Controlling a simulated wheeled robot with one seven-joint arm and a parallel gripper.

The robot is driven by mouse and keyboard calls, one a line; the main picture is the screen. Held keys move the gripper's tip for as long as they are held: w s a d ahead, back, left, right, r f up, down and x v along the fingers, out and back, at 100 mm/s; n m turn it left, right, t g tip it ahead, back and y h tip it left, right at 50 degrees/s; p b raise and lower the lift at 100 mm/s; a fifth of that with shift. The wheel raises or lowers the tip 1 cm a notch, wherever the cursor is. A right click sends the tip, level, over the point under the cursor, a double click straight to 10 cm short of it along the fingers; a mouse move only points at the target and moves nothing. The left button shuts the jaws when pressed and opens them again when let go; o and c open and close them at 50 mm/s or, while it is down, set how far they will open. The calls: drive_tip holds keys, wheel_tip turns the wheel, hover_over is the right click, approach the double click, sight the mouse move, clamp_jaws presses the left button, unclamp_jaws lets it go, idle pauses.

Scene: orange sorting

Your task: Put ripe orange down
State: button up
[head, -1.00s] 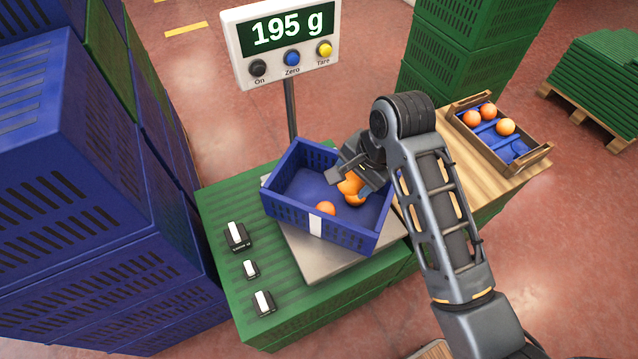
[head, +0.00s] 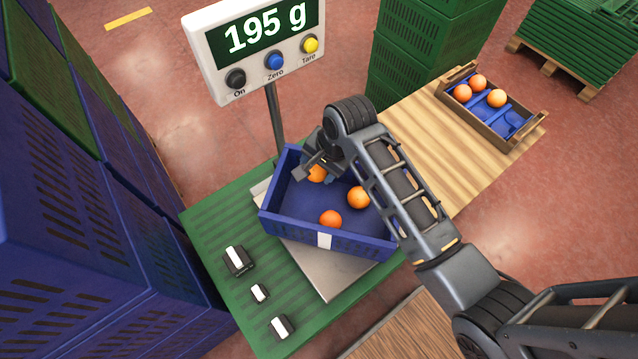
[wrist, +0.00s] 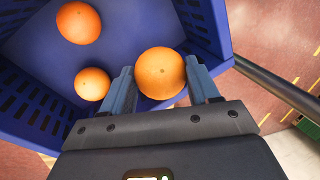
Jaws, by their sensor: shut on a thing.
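In the head view, my gripper (head: 314,174) reaches down into the blue crate (head: 347,243) near its back left corner. It is shut on an orange (head: 316,174), partly hidden by the jaws. In the wrist view, this orange (wrist: 160,73) sits between the two fingers of my gripper (wrist: 166,84). Two more oranges lie apart from it on the crate floor: a deeper orange one (head: 331,218) near the front wall and a lighter one (head: 358,197) towards the right. Whether the held orange touches the floor I cannot tell.
The crate stands on a scale plate (head: 330,278); its display (head: 270,26) reads 195 g. A wooden tray (head: 532,131) with three oranges (head: 496,98) stands on the wooden top at right. Small labelled blocks (head: 238,260) lie left of the crate. Blue crate stacks (head: 60,230) rise at left.

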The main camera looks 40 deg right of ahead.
sight(326, 174)
wheel_tip(326, 174, down, 8)
drive_tip(key=shift+f, duration=0.2)
drive_tip(key=shift+f, duration=0.1)
idle(0.3)
drive_tip(key=o, duration=1.1)
drive_tip(key=v, duration=1.2)
idle(1.8)
